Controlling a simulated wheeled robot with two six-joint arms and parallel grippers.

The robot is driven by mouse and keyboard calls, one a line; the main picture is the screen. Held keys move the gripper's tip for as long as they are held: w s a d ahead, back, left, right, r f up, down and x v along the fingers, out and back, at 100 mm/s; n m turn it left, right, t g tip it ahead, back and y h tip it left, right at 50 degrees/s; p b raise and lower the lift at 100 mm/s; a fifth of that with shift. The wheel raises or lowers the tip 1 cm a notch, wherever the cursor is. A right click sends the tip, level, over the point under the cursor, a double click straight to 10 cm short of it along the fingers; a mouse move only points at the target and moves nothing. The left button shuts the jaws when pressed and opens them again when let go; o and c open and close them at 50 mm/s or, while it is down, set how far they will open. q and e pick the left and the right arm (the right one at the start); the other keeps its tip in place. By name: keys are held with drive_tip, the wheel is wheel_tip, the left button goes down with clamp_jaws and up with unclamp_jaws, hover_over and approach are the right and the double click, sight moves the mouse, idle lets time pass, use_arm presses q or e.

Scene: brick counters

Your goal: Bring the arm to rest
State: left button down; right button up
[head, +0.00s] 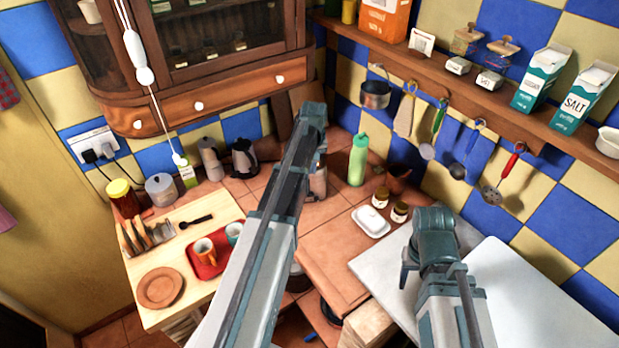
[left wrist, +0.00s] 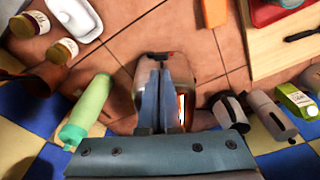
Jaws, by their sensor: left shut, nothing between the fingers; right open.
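My left arm (head: 270,230) reaches up the middle of the head view, over the tiled counter. Its fingers are hidden behind the arm there. In the left wrist view my left gripper (left wrist: 161,75) is shut and empty, its fingertips in front of a shiny metal vessel (left wrist: 183,68). I cannot tell whether they touch it. My right gripper (head: 408,270) is at the lower right, open and empty above the white worktop. Its fingers show only in part.
A green bottle (head: 357,160), white butter dish (head: 371,222) and jars stand right of my left arm. To its left are a red tray (head: 205,268) with mugs, a toast rack and a brown plate (head: 160,288). Utensils hang behind. The white worktop (head: 520,300) looks clear.

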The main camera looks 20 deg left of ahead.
idle(0.5)
use_arm(q)
drive_tip(key=s+d+f+m+b, duration=0.3)
drive_tip(key=s+d+f+b, duration=0.1)
drive_tip(key=s+d, duration=0.4)
drive_tip(key=s+d+f+m+b, duration=0.4)
drive_tip(key=s+d, duration=0.5)
drive_tip(key=s+d+f+m+g+b, duration=0.1)
drive_tip(key=s+d+f+m+b, duration=0.2)
drive_tip(key=s+d, duration=0.6)
drive_tip(key=shift+d+f+m+y+b, duration=0.3)
drive_tip(key=shift+d+f+m+b, duration=0.05)
drive_tip(key=shift+f+m+b, duration=0.1)
